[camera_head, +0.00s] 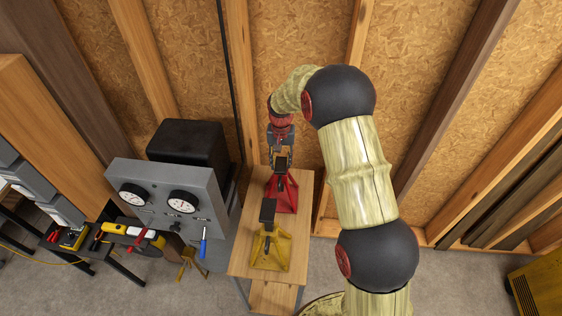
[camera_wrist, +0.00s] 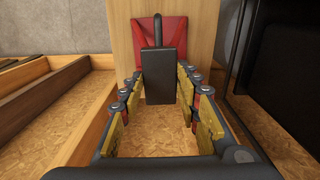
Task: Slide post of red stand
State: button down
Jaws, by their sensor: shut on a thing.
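The red stand (camera_head: 287,198) stands on a small wooden table, behind a similar yellow stand (camera_head: 271,250). Its dark post has a flat black top (camera_head: 281,163). My gripper (camera_head: 281,155) is at that top, with its fingers on either side. In the wrist view, the black top (camera_wrist: 159,77) sits between the two fingers of my gripper (camera_wrist: 158,72), and the red body (camera_wrist: 178,30) shows beyond it. My gripper is shut on the post's top. The contact faces and much of the post are hidden.
The wooden table (camera_head: 243,262) is narrow. A grey gauge panel (camera_head: 160,188) and a black box (camera_head: 188,145) stand close on its left. A stud wall (camera_head: 285,40) is right behind. Tools lie on a bench at the far left.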

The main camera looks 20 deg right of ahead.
notch_tip(320, 180, up, 10)
jog(key=p, duration=0.3)
jog(key=shift+w+f+p, duration=0.15)
jog(key=shift+p, duration=0.2)
jog(key=c, duration=1.7)
grip_release()
jog(key=shift+c, duration=0.2)
jog(key=o, duration=0.5)
jog(key=shift+f, duration=0.1)
notch_tip(320, 180, up, 12)
send_over(281, 164)
